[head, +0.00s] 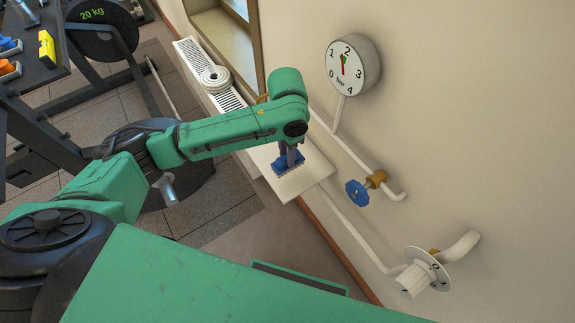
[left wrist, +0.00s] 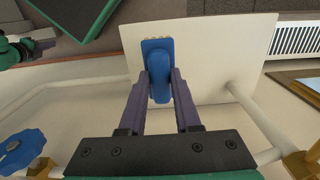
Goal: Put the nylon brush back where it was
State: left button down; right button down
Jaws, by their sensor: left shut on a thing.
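The blue nylon brush (head: 285,165) with pale bristles is over a white shelf panel (head: 305,182) beside the radiator. My left gripper (head: 290,155) is shut on it. In the left wrist view the brush (left wrist: 159,50) has a rounded blue handle between the two purple fingers of my left gripper (left wrist: 160,88), and its bristle edge points to the top. The white panel (left wrist: 235,70) lies behind the brush. I cannot tell whether the brush touches the panel.
A gauge (head: 352,66), a blue valve wheel (head: 357,193) and a white dial valve (head: 425,270) sit on wall pipes near the panel. A rack with weights (head: 102,28) stands at upper left.

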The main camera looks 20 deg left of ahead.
pick_arm(q)
notch_tip(320, 180, down, 5)
jog(key=shift+f+b, duration=0.15)
jog(key=shift+b, duration=0.25)
jog(key=c, duration=0.6)
grip_release()
notch_tip(320, 180, up, 12)
jog(key=shift+r+p, duration=0.1)
jog(key=shift+p, duration=1)
